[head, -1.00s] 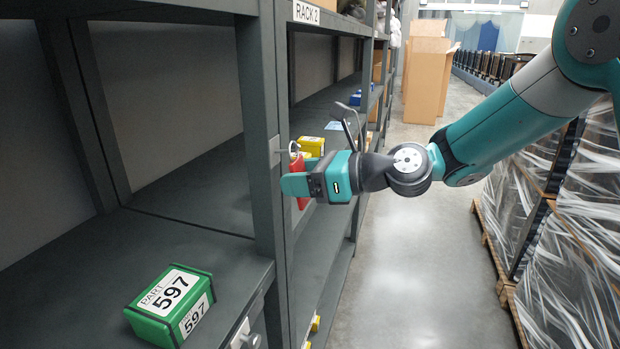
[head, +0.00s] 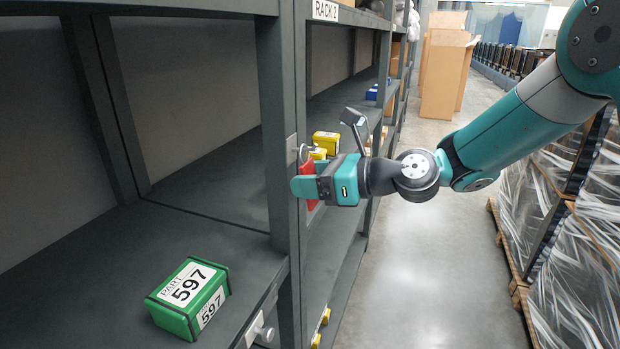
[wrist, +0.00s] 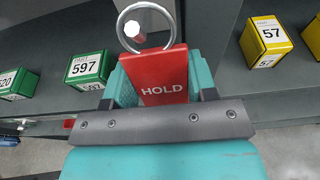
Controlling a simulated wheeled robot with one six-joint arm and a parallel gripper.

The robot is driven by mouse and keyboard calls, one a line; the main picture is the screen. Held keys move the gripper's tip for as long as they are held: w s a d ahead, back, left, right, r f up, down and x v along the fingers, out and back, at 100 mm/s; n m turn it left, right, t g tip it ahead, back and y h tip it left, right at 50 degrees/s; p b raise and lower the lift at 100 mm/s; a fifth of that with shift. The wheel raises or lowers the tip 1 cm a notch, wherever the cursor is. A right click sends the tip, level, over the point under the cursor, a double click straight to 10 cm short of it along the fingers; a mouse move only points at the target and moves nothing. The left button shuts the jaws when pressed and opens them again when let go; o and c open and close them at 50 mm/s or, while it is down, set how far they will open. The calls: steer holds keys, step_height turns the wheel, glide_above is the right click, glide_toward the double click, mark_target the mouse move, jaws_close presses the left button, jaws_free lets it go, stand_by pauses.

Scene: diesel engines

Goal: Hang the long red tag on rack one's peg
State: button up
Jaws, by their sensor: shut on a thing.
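My gripper (head: 308,188) is shut on a red tag (head: 311,172) beside the grey rack post. In the wrist view the red tag (wrist: 163,75) reads HOLD and stands up between the teal fingers. Its metal ring (wrist: 170,27) is at its top. A pale round peg end (wrist: 133,29) shows inside the ring's outline; whether the ring is around the peg or only in front of it I cannot tell. In the head view a small light plate (head: 292,147) is on the post, close to the ring (head: 304,153). The peg is hard to make out there.
A green box marked 597 (head: 190,298) sits on the left shelf. A RACK 2 sign (head: 326,11) marks the rack beyond, with yellow boxes (head: 326,144).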

steer(key=o, duration=1.1)
steer(key=shift+c, duration=0.2)
steer(key=b+v, duration=0.5)
steer(key=v, duration=1.2)
steer(key=s+a+f+n+g+h, duration=0.2)
steer(key=s+n, duration=0.3)
steer(key=n, duration=0.2)
steer(key=s+a+f+n+g+h, duration=0.2)
steer(key=s+n+h, duration=0.1)
steer(key=s+n, duration=0.35)
steer(key=s+d+f+n+h, duration=0.2)
steer(key=s+n, duration=0.3)
steer(key=n, duration=0.3)
steer(key=s+d+f+n+g+h, duration=0.1)
steer(key=s+d+f+n+h, duration=0.1)
steer(key=s+n, duration=0.4)
steer(key=shift+s+d+f+n+h, duration=0.2)
steer(key=shift+f+n+h, duration=0.25)
steer(key=shift+n+h, duration=0.35)
steer(key=shift+w, duration=0.1)
